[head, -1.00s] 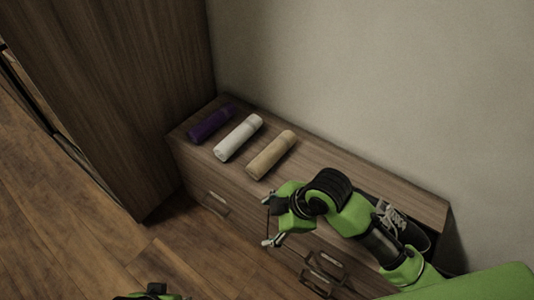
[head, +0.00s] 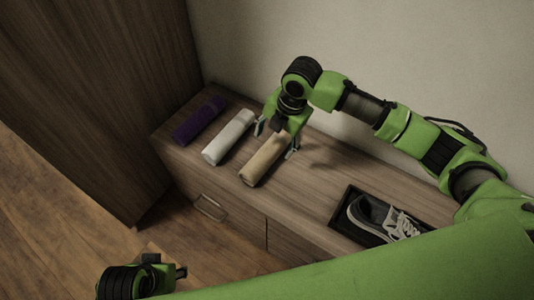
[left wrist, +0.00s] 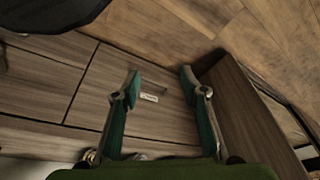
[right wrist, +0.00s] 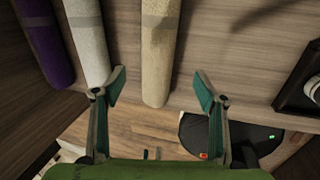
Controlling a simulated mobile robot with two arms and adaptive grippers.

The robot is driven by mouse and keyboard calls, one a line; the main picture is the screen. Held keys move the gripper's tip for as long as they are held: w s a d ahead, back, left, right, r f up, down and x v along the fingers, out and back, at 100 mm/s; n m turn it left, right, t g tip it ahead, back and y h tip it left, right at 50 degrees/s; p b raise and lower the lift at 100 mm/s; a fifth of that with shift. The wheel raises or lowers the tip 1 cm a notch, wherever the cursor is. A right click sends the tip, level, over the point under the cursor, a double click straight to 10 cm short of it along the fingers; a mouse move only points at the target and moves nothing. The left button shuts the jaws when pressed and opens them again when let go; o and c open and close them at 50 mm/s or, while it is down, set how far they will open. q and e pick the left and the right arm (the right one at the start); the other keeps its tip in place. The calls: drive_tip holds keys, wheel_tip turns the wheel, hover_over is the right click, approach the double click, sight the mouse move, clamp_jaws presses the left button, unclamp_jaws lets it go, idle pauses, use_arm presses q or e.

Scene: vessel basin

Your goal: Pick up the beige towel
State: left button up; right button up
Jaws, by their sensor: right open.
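The beige towel (head: 262,161) is rolled up and lies on top of the wooden cabinet, the rightmost of three rolled towels. My right gripper (head: 275,140) is open over the beige towel's far part, with one finger to each side of it. In the right wrist view the beige towel (right wrist: 158,50) lies ahead between the open fingers of the right gripper (right wrist: 160,88). I cannot tell whether the fingers touch it. My left gripper (left wrist: 160,80) is open and empty, in front of the drawer fronts. In the head view only part of it shows at the bottom left.
A white towel (head: 229,137) lies close to the left of the beige one, and a purple towel (head: 199,121) lies further left. A dark tray (head: 340,221) with a shoe (head: 375,217) sits at the cabinet's right. A tall wooden wardrobe (head: 90,90) stands at left; a wall rises behind.

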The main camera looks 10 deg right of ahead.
sight(269, 150)
drive_tip(key=x, duration=0.2)
drive_tip(key=shift+w+a+f, duration=0.15)
drive_tip(key=shift+a+f, duration=0.05)
drive_tip(key=shift+f, duration=0.1)
drive_tip(key=shift+w+f+b, duration=0.15)
drive_tip(key=shift+f+b, duration=0.3)
drive_tip(key=shift+f, duration=0.25)
drive_tip(key=x, duration=0.1)
drive_tip(key=b+x, duration=0.1)
drive_tip(key=x, duration=0.2)
drive_tip(key=shift+w, duration=0.3)
use_arm(q)
drive_tip(key=v, duration=0.3)
drive_tip(key=shift+a+r, duration=0.1)
drive_tip(key=shift+a, duration=0.05)
use_arm(e)
drive_tip(key=c, duration=1.2)
